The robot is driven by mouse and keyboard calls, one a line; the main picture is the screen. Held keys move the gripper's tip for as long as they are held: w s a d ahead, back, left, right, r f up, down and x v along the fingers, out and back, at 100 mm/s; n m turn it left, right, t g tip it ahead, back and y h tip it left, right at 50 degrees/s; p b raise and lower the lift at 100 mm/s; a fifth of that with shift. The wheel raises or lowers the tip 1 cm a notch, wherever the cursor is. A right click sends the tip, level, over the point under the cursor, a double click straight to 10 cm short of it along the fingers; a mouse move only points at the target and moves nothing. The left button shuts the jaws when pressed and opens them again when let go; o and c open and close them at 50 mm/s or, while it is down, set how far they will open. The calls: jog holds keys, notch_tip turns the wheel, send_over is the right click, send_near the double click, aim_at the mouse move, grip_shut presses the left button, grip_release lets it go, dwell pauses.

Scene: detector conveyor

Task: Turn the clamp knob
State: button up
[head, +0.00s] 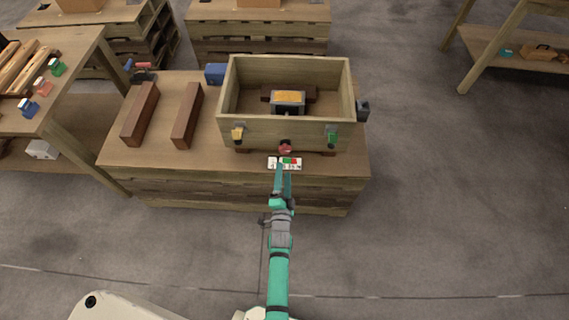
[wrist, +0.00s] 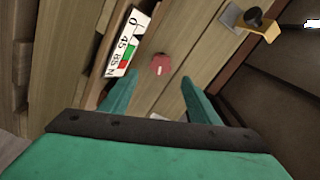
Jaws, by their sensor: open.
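The red clamp knob (head: 285,148) sits on the front wall of a wooden crate (head: 240,100). It also shows in the wrist view (wrist: 160,64) as a small red disc with a pale mark. My gripper (head: 284,172) is open and empty, in front of the crate's front wall. The fingers do not appear to touch the knob.
A yellow clamp (head: 238,134) and a green clamp (head: 332,135) sit on the crate's front. Two brown bars (head: 187,115) lie left of the crate. Floor to the right is clear.

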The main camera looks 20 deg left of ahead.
aim_at(285, 152)
jog(key=w+n, duration=0.3)
jog(key=n, duration=0.1)
jog(key=w+a+n, duration=0.1)
jog(key=w+n, duration=0.2)
jog(key=n, duration=0.2)
jog(key=w+a+n, duration=0.1)
jog(key=w+n, duration=0.2)
jog(key=n, duration=0.2)
jog(key=shift+w+a, duration=0.1)
jog(key=shift+a, duration=0.15)
dwell(0.4)
jog(key=c, duration=1.1)
